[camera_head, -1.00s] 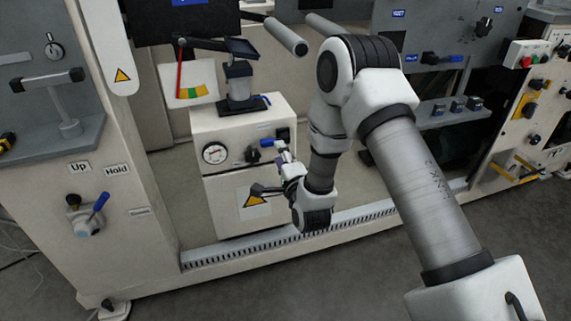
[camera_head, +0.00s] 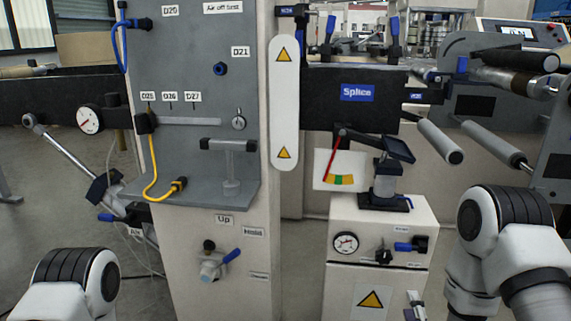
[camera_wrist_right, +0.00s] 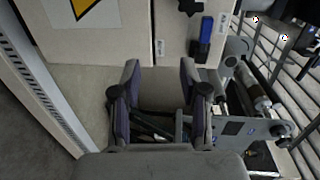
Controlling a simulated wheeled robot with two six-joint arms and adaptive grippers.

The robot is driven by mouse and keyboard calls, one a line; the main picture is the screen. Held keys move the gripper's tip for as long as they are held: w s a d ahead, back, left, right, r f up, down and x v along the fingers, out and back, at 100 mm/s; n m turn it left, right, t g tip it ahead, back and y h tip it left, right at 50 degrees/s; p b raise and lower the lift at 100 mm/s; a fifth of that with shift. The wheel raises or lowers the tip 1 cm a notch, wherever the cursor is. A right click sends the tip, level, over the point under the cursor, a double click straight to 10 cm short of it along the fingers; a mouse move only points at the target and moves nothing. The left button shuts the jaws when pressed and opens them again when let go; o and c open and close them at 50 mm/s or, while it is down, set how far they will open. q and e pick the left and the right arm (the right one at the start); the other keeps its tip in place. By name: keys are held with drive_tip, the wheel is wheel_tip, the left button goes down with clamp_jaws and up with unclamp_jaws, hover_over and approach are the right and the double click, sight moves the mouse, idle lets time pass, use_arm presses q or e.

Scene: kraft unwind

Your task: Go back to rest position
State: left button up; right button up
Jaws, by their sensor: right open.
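My right gripper (camera_head: 414,303) shows only as a small part at the bottom edge of the head view, in front of the lower right of the white cabinet. In the right wrist view its two purple-grey fingers (camera_wrist_right: 160,100) stand apart with nothing between them. A joint of my right arm (camera_head: 505,220) is at the right of the head view. A joint of my left arm (camera_head: 75,280) is at the lower left; my left gripper is not in view.
The white cabinet (camera_head: 410,215) carries a gauge (camera_head: 345,243), a blue-handled valve (camera_head: 404,246) and a warning sign. Left of it stands a panel column with a blue lever valve (camera_head: 214,262) and a yellow cable (camera_head: 155,190). Rollers (camera_head: 497,146) jut out at right.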

drive_tip(key=s+a+f+n+g+y, duration=0.1)
drive_tip(key=s+a+f+n+g, duration=0.25)
drive_tip(key=s+f, duration=0.45)
drive_tip(key=s+a+f+n+g+y, duration=0.2)
drive_tip(key=s+f+n+g, duration=0.3)
drive_tip(key=f, duration=0.5)
drive_tip(key=s+a+f+n+g, duration=0.1)
drive_tip(key=s+f+n+g, duration=0.1)
drive_tip(key=s+n+g, duration=0.35)
drive_tip(key=s+a+f+n+g, duration=0.1)
drive_tip(key=s+f+n+g, duration=0.1)
drive_tip(key=s+n, duration=0.65)
wheel_tip(320, 180, up, 30)
drive_tip(key=s+m+p, duration=0.2)
drive_tip(key=m+p, duration=0.1)
drive_tip(key=p, duration=2.7)
drive_tip(key=shift+s+d, duration=0.25)
drive_tip(key=shift+r+p, duration=0.1)
drive_tip(key=shift+p, duration=0.2)
